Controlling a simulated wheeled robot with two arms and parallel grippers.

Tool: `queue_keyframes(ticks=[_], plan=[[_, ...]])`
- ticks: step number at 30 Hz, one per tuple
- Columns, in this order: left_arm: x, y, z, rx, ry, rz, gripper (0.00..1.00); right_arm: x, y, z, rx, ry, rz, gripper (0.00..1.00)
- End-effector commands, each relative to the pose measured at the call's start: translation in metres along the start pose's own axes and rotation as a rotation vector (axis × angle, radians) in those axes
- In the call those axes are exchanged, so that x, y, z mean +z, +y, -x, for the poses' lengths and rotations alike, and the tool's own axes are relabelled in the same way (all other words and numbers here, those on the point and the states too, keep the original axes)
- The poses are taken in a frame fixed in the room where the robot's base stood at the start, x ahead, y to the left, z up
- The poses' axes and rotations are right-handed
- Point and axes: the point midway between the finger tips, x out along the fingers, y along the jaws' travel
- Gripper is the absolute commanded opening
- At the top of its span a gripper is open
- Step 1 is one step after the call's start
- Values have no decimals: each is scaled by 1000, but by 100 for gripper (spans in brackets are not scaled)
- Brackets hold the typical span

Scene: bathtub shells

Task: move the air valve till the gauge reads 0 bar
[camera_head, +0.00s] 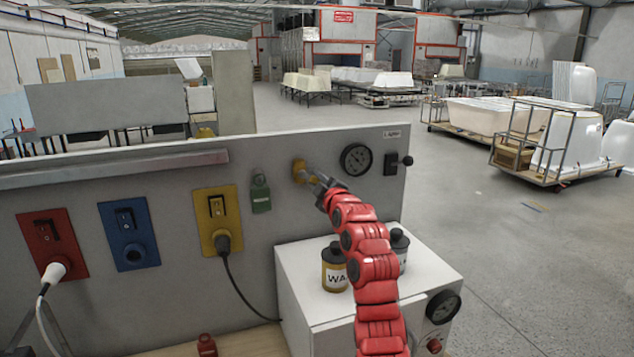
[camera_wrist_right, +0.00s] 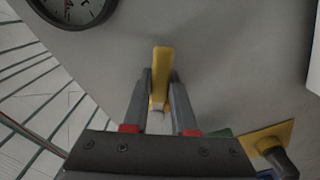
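The air valve (camera_head: 298,169) is a yellow handle on the grey panel; it also shows in the right wrist view (camera_wrist_right: 162,56). My right gripper (camera_head: 312,179) is at the valve. In the right wrist view its two grey fingers flank the yellow handle closely and appear closed on it. The round black-rimmed gauge (camera_head: 355,159) is on the panel just right of the valve; part of it shows in the right wrist view (camera_wrist_right: 72,8). Its needle is too small to read surely. My left gripper is not in view.
A green padlock-like tag (camera_head: 260,194) hangs left of the valve. Yellow (camera_head: 217,217), blue (camera_head: 129,232) and red (camera_head: 51,243) socket units line the panel. A black-knobbed switch (camera_head: 392,163) sits right of the gauge. A white cabinet (camera_head: 310,297) carries two jars below my right arm.

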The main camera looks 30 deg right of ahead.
Motion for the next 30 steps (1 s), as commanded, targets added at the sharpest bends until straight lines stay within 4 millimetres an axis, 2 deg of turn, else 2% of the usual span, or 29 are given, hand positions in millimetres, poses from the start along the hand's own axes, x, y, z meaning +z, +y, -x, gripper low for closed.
queue_keyframes(ticks=[1,2,30], plan=[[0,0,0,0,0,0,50,0,0,0,0,0,0,5],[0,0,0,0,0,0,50,0,0,0,0,0,0,0],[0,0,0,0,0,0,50,0,0,0,0,0,0,0]])
